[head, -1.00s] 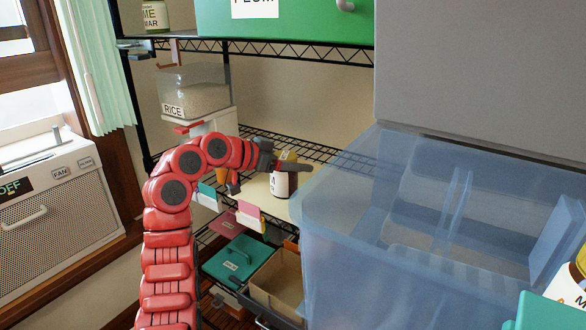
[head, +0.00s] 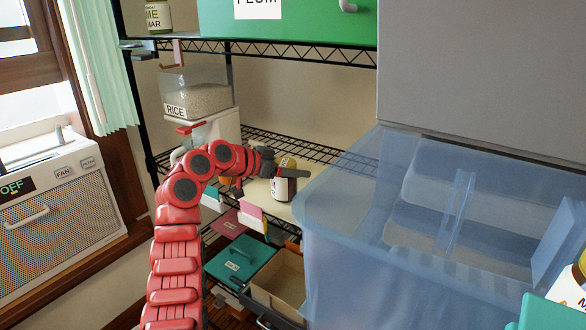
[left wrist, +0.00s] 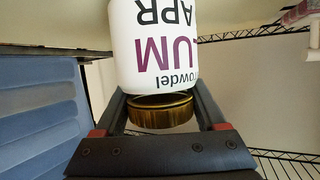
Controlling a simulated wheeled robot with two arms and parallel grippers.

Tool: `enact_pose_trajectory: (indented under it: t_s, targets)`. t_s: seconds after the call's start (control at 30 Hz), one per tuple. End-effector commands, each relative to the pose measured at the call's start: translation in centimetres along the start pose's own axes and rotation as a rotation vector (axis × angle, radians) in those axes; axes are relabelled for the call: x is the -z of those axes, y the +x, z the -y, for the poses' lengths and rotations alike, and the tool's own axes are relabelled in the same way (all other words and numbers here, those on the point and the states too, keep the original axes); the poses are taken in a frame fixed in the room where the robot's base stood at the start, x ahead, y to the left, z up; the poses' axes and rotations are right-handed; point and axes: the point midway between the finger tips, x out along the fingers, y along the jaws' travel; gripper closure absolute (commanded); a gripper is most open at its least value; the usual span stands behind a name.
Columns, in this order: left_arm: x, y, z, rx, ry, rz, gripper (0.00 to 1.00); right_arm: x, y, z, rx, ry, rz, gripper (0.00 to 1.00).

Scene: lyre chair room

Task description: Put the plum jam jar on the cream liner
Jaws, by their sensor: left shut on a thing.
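The plum jam jar (head: 284,187) has a white label and a gold lid. My left gripper (head: 270,171) is shut on it near the lid. In the left wrist view the jar (left wrist: 155,45) shows upside down, with "PLUM" and "APR" on its label, and the fingers of my left gripper (left wrist: 160,108) stand on both sides of the lid. The cream liner (head: 257,190) lies on the middle wire shelf, behind and below the jar in the head view. I cannot tell whether the jar's base touches it. My right gripper is not in view.
A translucent blue bin (head: 350,235) stands close to the right of the jar. A rice container (head: 195,95) sits at the left behind my arm. Coloured cards (head: 251,215) hang at the shelf front, above a teal folder (head: 240,260) and an open box (head: 280,280).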

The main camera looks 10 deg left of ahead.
Motion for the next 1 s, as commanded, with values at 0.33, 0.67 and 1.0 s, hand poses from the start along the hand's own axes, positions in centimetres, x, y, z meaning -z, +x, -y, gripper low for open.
enact_pose_trajectory:
  t_s: [0.33,0.67,1.0]
  targets:
    - [-0.2,0.1,0.0,0.0,0.0,0.0,0.0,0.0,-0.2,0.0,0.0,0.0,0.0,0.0]
    - [0.0,-1.2,0.2,0.003,0.0,0.001,0.0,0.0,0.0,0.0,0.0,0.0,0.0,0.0]
    - [0.0,-8.7,0.2,0.006,0.002,0.0,0.0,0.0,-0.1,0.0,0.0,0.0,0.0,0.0]
